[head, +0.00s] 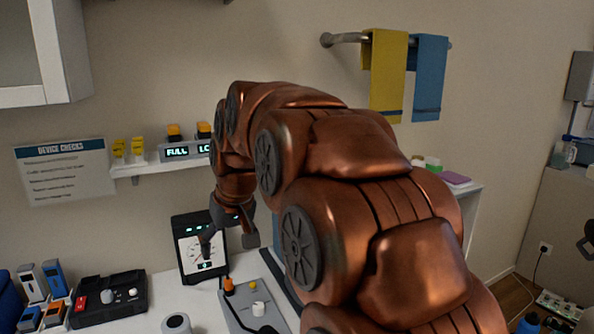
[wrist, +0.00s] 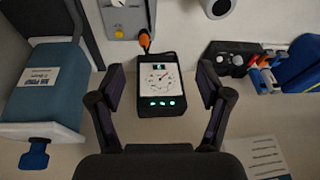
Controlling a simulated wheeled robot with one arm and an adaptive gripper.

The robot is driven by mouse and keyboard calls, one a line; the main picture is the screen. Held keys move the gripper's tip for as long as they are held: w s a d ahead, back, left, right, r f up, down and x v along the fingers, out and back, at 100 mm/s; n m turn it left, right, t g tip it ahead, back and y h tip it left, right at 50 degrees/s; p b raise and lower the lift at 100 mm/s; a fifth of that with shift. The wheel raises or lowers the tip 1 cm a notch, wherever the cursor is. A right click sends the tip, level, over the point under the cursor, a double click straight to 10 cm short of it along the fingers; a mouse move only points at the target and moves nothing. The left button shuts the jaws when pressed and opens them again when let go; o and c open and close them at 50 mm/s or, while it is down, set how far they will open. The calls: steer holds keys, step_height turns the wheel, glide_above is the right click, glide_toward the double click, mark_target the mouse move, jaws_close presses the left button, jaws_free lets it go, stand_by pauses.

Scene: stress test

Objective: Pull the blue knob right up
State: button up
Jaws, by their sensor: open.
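A dark blue knob (wrist: 36,153) shows at the lower left of the wrist view. It sits at the end of a short stem by the edge of a teal box (wrist: 45,85) with a white label. My gripper (wrist: 161,72) is open and empty, with the knob well to the left of its fingers and apart from them. A black gauge device (wrist: 160,95) shows between the fingers, beyond them. In the head view my gripper (head: 228,240) is in front of the gauge, and my arm hides the knob and most of the box.
A grey panel with an orange plug (head: 228,286) lies on the counter near the gauge. A black switch box (head: 110,298) and small blue and orange devices (head: 45,285) stand at left. A shelf (head: 150,165) with a display is above. Towels (head: 388,75) hang higher right.

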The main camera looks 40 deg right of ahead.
steer(key=w+d+r+m+t+h+b, duration=0.15)
steer(key=d+r, duration=0.25)
steer(key=d, duration=0.5)
steer(key=w+d+r+m+t+h+b, duration=0.1)
steer(key=w+d+r, duration=0.25)
steer(key=d, duration=0.65)
steer(key=w+d+r+m+t+h+b, duration=0.1)
steer(key=w+d+r+t+h+b, duration=0.1)
steer(key=d+r, duration=0.5)
steer(key=shift+n, duration=0.25)
steer(key=shift+s+d+f+p+x, duration=0.15)
steer(key=shift+s+d+p+x, duration=0.1)
steer(key=shift+x, duration=1.45)
steer(key=shift+s+d+f+p+x, duration=0.1)
steer(key=shift+s+d+p+x, duration=0.15)
steer(key=shift+x, duration=1.45)
steer(key=shift+s+d+f+p+x, duration=0.15)
steer(key=shift+s+x, duration=0.15)
steer(key=shift+x, duration=1.35)
jaws_close()
